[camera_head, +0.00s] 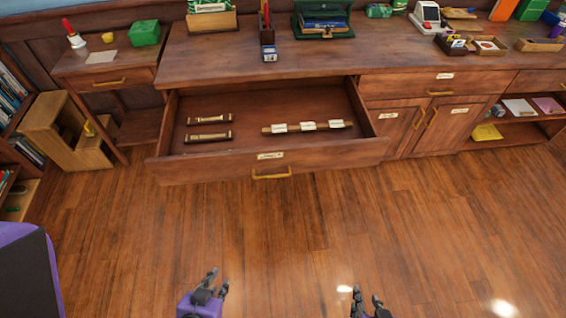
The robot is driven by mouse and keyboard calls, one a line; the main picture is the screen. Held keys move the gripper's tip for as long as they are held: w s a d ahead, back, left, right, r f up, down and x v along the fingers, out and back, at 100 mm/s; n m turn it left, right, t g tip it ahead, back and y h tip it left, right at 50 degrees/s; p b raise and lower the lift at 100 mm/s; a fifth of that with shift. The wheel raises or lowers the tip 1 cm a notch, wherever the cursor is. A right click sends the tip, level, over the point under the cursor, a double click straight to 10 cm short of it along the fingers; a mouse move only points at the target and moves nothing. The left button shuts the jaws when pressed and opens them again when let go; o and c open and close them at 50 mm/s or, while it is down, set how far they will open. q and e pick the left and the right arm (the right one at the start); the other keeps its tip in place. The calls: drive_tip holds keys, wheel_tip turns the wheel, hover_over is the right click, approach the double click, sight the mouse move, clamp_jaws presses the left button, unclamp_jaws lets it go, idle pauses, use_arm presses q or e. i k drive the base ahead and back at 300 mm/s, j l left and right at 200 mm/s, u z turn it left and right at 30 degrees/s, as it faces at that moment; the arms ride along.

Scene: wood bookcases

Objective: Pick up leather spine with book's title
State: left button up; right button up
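The open drawer (330,153) holds two short dark brown pieces with pale gold middles at its left: a rear one (209,119) and a front one (208,137). They look like leather spines, but any title is too small to read. A longer brown strip with white labels (307,127) lies further right in the drawer. My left gripper (218,281) is open and empty, low in the view over the floor. My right gripper (367,297) is also open and empty at the bottom edge. Both are well apart from the drawer.
The drawer juts out from the wooden desk (330,65), whose top carries boxes and a green case (323,19). A wooden step stool (65,130) stands at the left. A purple and dark object (28,270) fills the lower left. The floor before the drawer is clear.

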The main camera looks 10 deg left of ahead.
sight(221, 136)
drive_tip(key=i+j+u, duration=0.2)
drive_tip(key=i+j, duration=0.15)
drive_tip(key=j, duration=0.25)
drive_tip(key=i+j+u, duration=0.25)
drive_tip(key=i+j, duration=0.15)
drive_tip(key=j+z, duration=0.15)
drive_tip(key=z, duration=0.25)
drive_tip(key=j+z, duration=0.15)
drive_tip(key=z, duration=0.2)
drive_tip(key=i+l+z, duration=0.1)
drive_tip(key=z, duration=0.3)
